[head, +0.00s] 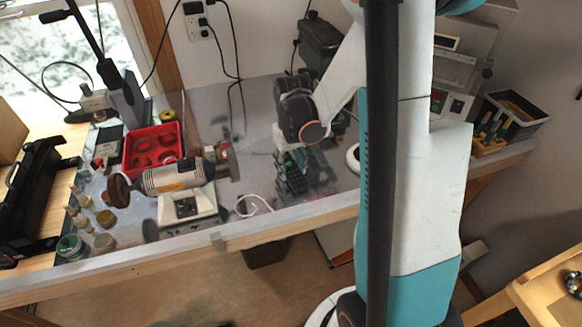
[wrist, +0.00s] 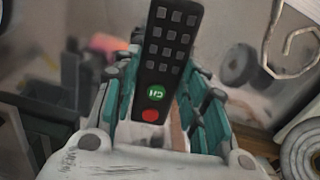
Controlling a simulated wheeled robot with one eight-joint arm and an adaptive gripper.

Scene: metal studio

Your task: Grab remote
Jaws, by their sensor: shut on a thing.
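The remote (wrist: 165,50) is black with grey buttons, a green button and a red button. In the wrist view it stands lengthwise between the teal fingers of my gripper (wrist: 160,95), which are shut on it from both sides. In the head view my gripper (head: 292,172) is over the grey bench, with its fingers pointing down. The remote is hard to make out there, and I cannot tell if it touches the bench.
The metal-topped bench (head: 330,205) holds a polishing motor (head: 172,178) and a red tray (head: 152,148) to the left. A white cable (head: 255,205) lies just left of my gripper. A dark bin (head: 510,112) stands at the right end.

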